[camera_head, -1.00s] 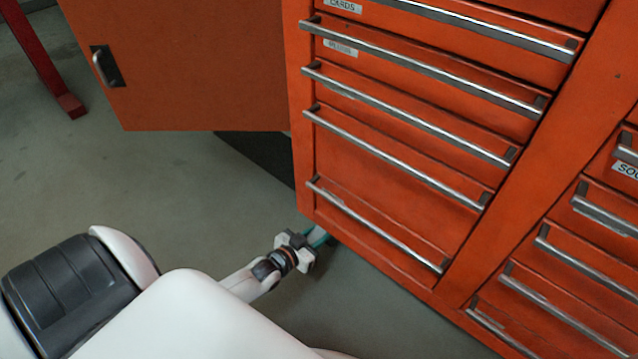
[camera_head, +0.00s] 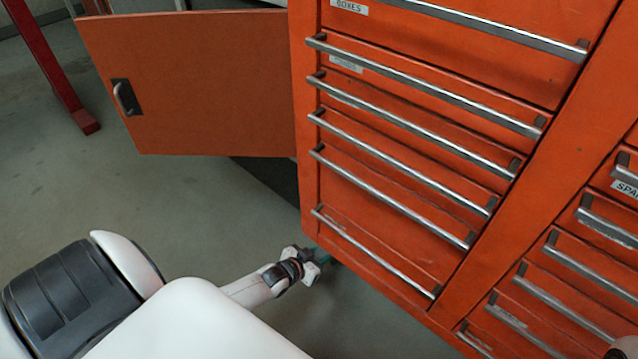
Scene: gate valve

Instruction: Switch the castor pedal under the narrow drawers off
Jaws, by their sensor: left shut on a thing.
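The red tool cabinet (camera_head: 308,120) fills the right half of the view. A column of drawers with long metal handles stands above its near left bottom corner. Under that corner a small teal piece, the castor pedal (camera_head: 325,257), shows just past my left gripper (camera_head: 311,264). My left gripper reaches in low from the left and is shut on the pedal. Its fingers hide most of the pedal, and the castor wheel is hard to make out. The pedal's tilt cannot be told.
A cabinet door (camera_head: 205,85) with a metal handle stands open at the upper left, above the floor. A second column of drawers (camera_head: 560,290) is at the lower right. A red post (camera_head: 50,65) stands at the far left. The grey floor (camera_head: 150,205) between is clear.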

